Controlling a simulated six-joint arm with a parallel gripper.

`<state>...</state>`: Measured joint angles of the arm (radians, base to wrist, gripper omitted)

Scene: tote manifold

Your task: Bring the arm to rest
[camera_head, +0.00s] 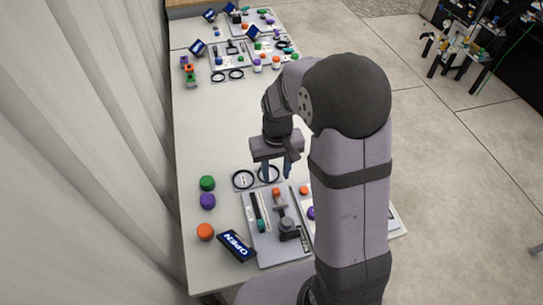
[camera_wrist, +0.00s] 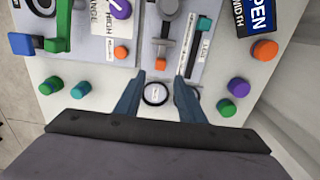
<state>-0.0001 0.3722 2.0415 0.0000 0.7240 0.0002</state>
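My gripper (camera_head: 275,170) hangs above the white table (camera_head: 205,145), fingers pointing down, over the near board's far edge. In the wrist view my gripper (camera_wrist: 158,82) has its two blue fingers spread apart with nothing held between them. A round black-rimmed disc (camera_wrist: 155,94) shows between the fingers, below them. A second black ring (camera_wrist: 188,96) is partly hidden behind one finger. My arm is bent over the table and covers part of the near right side in the head view.
The near grey board (camera_head: 260,245) carries a slider and a lever. A blue OPEN sign (camera_head: 237,246) stands at its left. Green (camera_head: 207,183), purple (camera_head: 208,201) and orange (camera_head: 205,232) caps sit left of the board. More boards (camera_head: 230,60) lie at the far end. The table's middle is clear.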

